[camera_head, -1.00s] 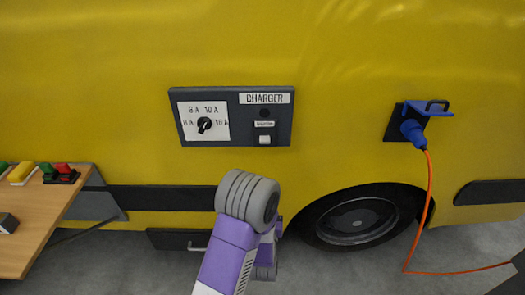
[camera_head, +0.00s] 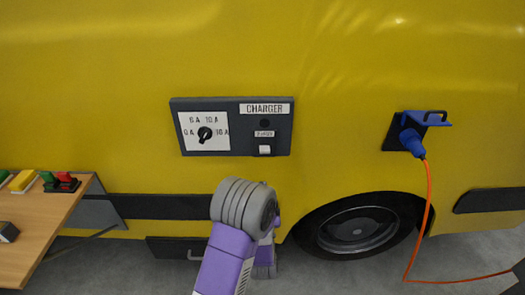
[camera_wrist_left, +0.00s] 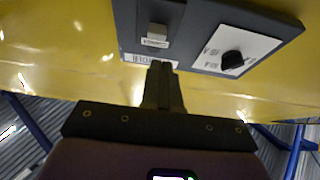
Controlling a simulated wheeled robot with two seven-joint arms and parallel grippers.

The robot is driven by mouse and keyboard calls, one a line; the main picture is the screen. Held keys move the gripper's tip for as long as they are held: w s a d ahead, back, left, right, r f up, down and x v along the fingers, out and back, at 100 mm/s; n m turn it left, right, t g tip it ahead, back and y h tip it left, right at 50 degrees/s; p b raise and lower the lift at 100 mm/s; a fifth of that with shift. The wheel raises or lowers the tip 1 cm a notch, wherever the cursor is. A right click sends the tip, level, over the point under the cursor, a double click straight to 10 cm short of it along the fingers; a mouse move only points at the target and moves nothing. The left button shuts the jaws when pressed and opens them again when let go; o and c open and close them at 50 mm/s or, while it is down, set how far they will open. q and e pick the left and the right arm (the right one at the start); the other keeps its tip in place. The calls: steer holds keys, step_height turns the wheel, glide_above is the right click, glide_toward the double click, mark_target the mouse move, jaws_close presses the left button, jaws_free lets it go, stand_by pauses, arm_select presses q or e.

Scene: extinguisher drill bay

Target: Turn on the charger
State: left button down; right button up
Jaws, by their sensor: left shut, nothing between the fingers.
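The dark charger panel (camera_head: 234,105) is on the yellow vehicle side. On its left a white dial plate (camera_head: 190,119) carries a black knob (camera_head: 205,133); I cannot tell its exact setting. On its right, under the CHARGER label (camera_head: 264,109), is a small pale switch (camera_head: 265,149); its position is unclear. In the left wrist view the panel appears upside down, with the switch (camera_wrist_left: 157,33) and knob (camera_wrist_left: 232,60). My left gripper (camera_wrist_left: 162,68) is shut and empty, its tips overlapping the label's edge; contact is unclear. The head view hides its fingertips behind my arm. My right gripper is not in view.
A blue plug (camera_head: 413,142) with an orange cable (camera_head: 428,200) sits in a socket at right. A wheel (camera_head: 355,228) is below. A wooden table (camera_head: 35,235) with coloured blocks stands at left. The vehicle side around the panel is clear.

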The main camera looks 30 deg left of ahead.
mark_target(263, 146)
arm_select(q)
steer(key=x, duration=1.2)
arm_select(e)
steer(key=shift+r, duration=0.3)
arm_select(q)
steer(key=shift+r, duration=0.1)
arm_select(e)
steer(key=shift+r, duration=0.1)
